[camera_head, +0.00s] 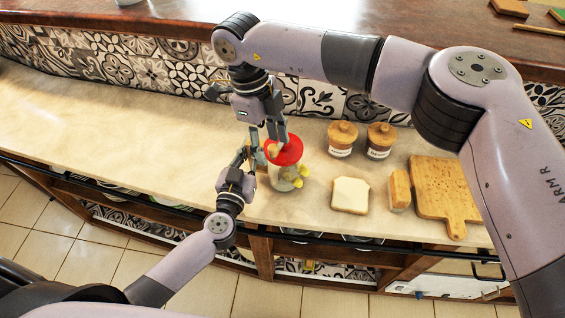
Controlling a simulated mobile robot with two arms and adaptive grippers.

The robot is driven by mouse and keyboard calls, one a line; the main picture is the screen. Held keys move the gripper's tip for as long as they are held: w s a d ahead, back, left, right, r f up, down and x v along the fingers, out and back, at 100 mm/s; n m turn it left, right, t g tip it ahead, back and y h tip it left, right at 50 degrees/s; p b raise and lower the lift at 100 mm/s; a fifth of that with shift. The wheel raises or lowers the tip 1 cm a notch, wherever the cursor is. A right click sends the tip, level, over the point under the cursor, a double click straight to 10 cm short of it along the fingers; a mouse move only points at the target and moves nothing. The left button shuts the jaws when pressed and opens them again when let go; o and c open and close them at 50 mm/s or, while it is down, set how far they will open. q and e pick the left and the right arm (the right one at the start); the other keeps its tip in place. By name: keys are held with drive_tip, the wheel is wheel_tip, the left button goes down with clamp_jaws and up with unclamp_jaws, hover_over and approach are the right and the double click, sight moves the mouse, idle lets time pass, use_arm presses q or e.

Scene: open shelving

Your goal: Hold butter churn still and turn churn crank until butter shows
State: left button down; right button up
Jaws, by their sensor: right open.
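The butter churn (287,178) is a clear jar with a red lid (286,152), standing upright on the pale counter. Yellow shapes show at its right side and a small tan part at the left of the lid; I cannot tell which belongs to the crank. My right gripper (264,136) points down from above, open, with its fingers at the back left of the red lid. My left gripper (250,154) reaches up from the front at the jar's left side. Its fingers overlap the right gripper and the jar edge, so its grip is unclear.
Two lidded brown jars (342,140) stand behind right. A bread slice (350,195), a small loaf piece (399,188) and a wooden cutting board (446,190) lie to the right. The counter's left part is clear. A dark rail (390,245) runs along the front edge.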

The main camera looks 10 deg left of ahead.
use_arm(q)
drive_tip(key=shift+a, duration=0.1)
use_arm(e)
drive_tip(key=shift+r, duration=2.6)
use_arm(q)
drive_tip(key=c, duration=1.8)
unclamp_jaws()
drive_tip(key=shift+w+f, duration=0.1)
use_arm(e)
drive_tip(key=shift+w+f, duration=0.1)
drive_tip(key=shift+w, duration=0.05)
use_arm(q)
drive_tip(key=shift+o, duration=0.8)
